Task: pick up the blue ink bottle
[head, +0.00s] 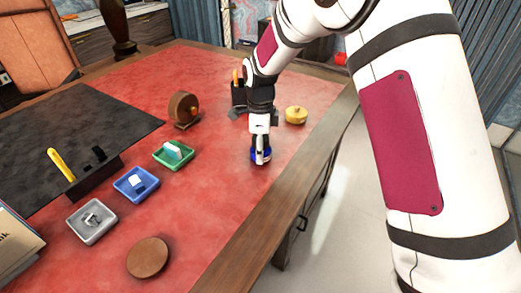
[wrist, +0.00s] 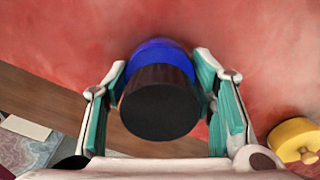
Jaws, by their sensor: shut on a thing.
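The blue ink bottle (wrist: 160,52) shows in the wrist view with its wide black cap (wrist: 159,103) facing the camera. My gripper (wrist: 162,85) is around it, one teal-padded finger on each side, shut on the bottle. In the head view the blue bottle (head: 260,156) is at the end of my arm, near the right side of the red desktop, and my gripper (head: 260,146) covers much of it from above. I cannot tell whether its base touches the desk.
A yellow round object (head: 296,115) stands close by at the right. A dark pen holder (head: 239,96) is behind my gripper. Green (head: 173,154), blue (head: 136,184) and grey (head: 92,220) trays and a brown disc (head: 148,257) lie left. The desk's wooden edge (head: 290,165) is close at right.

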